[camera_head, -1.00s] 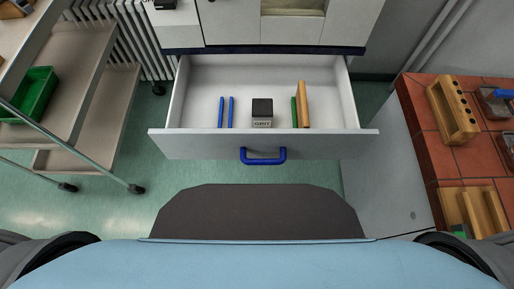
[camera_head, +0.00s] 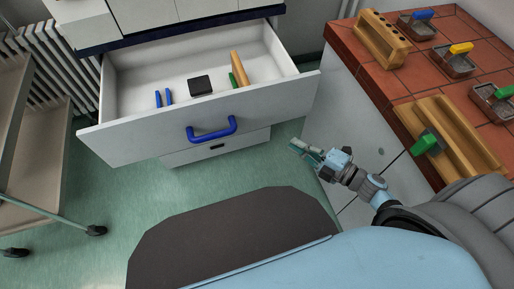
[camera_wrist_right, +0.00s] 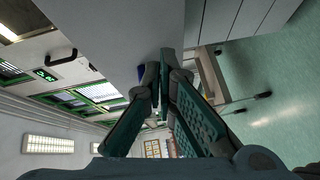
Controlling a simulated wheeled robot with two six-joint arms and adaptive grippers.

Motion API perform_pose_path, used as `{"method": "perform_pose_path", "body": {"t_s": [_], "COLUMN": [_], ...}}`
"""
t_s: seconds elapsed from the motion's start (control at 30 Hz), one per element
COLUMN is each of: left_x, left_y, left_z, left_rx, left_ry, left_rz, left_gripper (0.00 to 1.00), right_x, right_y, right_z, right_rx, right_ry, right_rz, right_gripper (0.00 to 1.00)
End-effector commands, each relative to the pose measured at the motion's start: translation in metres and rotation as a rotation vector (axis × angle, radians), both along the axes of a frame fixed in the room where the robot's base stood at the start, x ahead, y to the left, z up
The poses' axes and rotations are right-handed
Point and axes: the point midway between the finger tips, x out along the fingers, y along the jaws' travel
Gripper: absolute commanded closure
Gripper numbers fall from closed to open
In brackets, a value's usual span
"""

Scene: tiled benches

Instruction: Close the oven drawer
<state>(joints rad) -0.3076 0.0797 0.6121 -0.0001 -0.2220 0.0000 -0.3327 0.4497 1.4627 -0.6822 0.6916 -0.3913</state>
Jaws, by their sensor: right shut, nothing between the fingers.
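The white drawer (camera_head: 140,136) is pulled out of the cabinet, with a blue handle (camera_head: 212,131) on its front. Inside it lie two blue sticks, a dark block (camera_head: 200,86), a green stick and a tan wooden stick (camera_head: 240,69). My right gripper (camera_head: 298,149) is shut and empty, to the right of the handle and apart from the drawer front. The right wrist view also shows its fingers (camera_wrist_right: 165,60) together, against a large pale surface. My left gripper is not in view.
A red-tiled bench (camera_head: 398,83) stands at the right, with a wooden holder (camera_head: 383,38), small trays and a wooden rack (camera_head: 452,139) on it. A cart (camera_head: 22,150) stands at the left. Green floor is clear below the drawer.

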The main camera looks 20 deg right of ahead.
Motion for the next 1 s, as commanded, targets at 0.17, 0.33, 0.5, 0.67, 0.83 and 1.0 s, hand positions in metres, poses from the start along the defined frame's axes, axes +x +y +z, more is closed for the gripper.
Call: {"method": "perform_pose_path", "body": {"t_s": [0.17,0.33,0.5,0.67,0.83,1.0], "left_x": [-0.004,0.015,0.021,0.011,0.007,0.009], "left_y": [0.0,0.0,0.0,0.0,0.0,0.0], "left_z": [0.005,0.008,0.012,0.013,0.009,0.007], "left_rx": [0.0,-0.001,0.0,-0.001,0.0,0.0], "left_ry": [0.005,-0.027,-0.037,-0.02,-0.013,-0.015], "left_rz": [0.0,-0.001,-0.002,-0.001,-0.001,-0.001], "left_gripper": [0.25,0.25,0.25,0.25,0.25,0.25], "right_x": [-0.023,-0.009,0.016,0.041,0.069,0.086], "right_y": [0.042,0.056,0.081,0.106,0.113,0.113], "right_z": [0.032,0.034,0.035,0.034,0.033,0.032], "right_rx": [-0.098,-0.103,-0.099,-0.099,-0.102,-0.1], "right_ry": [-0.186,-0.196,-0.194,-0.193,-0.191,-0.189], "right_rz": [0.217,0.222,0.22,0.219,0.22,0.219], "right_gripper": [1.0,1.0,1.0,1.0,1.0,1.0]}}
